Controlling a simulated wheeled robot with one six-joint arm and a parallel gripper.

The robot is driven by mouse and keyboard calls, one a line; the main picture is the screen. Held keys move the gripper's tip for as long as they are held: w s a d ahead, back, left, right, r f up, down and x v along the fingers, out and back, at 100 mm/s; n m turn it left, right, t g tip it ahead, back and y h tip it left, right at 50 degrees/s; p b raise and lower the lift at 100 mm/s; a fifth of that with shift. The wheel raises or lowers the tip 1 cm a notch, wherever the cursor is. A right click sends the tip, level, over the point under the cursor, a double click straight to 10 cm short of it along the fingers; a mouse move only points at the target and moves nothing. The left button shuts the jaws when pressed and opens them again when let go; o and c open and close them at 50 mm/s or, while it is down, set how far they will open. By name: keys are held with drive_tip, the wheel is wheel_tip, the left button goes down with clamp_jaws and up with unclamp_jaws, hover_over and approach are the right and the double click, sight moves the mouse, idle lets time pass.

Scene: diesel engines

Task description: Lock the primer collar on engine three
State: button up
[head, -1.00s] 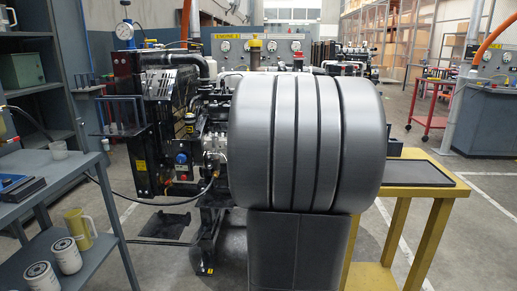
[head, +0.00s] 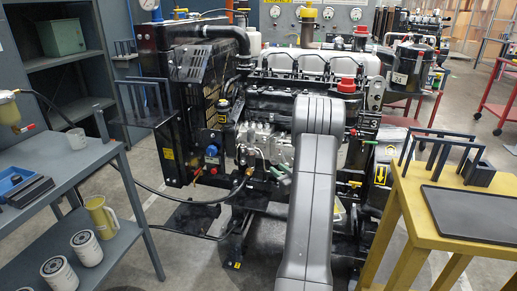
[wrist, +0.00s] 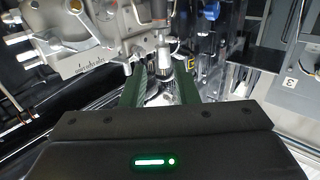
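Engine three (head: 300,110) stands ahead in the head view, with a "3" plate on its right end. My gripper (head: 280,173) reaches low to the engine's front, partly hidden by my dark grey arm. In the wrist view, my gripper's (wrist: 162,72) two green fingers stand apart. A small silver, upright cylindrical fitting (wrist: 163,58), which looks like the primer collar, is between and just beyond the fingertips. Gaps seem to show on both sides of it; contact is not clear. Whether the collar is turned to its locked position cannot be told.
A grey metal casting (wrist: 85,35) is close at the fingers' left. A black hose (head: 236,190) runs by the engine's front. A grey shelf cart (head: 60,180) with a yellow jug (head: 103,216) is on the left. A yellow table (head: 410,215) with a black tray (head: 475,212) is on the right.

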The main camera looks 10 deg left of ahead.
sight(253, 150)
drive_tip(key=x, duration=1.3)
drive_tip(key=shift+w+a, duration=0.2)
drive_tip(key=shift+a, duration=0.1)
clamp_jaws()
